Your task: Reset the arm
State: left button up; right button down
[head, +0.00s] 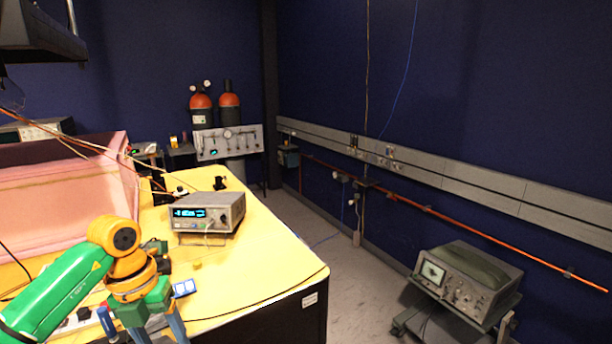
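My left arm, green and orange, comes in from the lower left over the yellow table (265,262). My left gripper (156,330) points down at the bottom edge of the view. Its two grey-blue fingers stand apart with a gap between them, and I see nothing held there. The fingertips are cut off by the frame edge. My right arm and gripper are not in view.
A grey bench instrument (208,212) with a lit display stands on the table beyond the gripper. A pink foam enclosure (65,205) is at the left. A small blue-screened device (184,288) lies close to the gripper. An oscilloscope (465,277) sits on a cart at right; the floor (350,285) between is clear.

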pick_arm(q)
jog(key=w+d+f+n+t+h, duration=0.1)
jog(key=d+f+h, duration=0.25)
jog(key=d, duration=0.25)
jog(key=w+d+f+n+t+h, duration=0.1)
jog(key=d+f+h, duration=0.1)
jog(key=d+h, duration=0.35)
jog(key=w+d+f+n+h, duration=0.2)
jog(key=d+f+h, duration=0.1)
jog(key=d, duration=0.4)
jog(key=w+a+f+n+t+y, duration=0.1)
jog(key=a+f+n+t, duration=0.1)
jog(key=f+n+t, duration=0.35)
jog(key=w+a+f+n+t+y, duration=0.1)
jog(key=w+a+f+n+t, duration=0.1)
jog(key=f+n+t, duration=0.4)
jog(key=s+a+f+n+g+y, duration=0.3)
jog(key=s+a+f+n+y, duration=0.25)
jog(key=s+f, duration=0.35)
jog(key=s+a+f+n+g+y, duration=0.2)
jog(key=s+a+f+n+y, duration=0.2)
jog(key=s+f+n, duration=0.55)
jog(key=s+f+n+g+y, duration=0.1)
jog(key=s+f+g, duration=0.2)
jog(key=s, duration=0.8)
jog(key=s+f+g, duration=0.4)
jog(key=s+f, duration=0.2)
jog(key=s, duration=0.5)
jog(key=shift+a+n+y, duration=0.3)
jog(key=shift+n+y, duration=0.05)
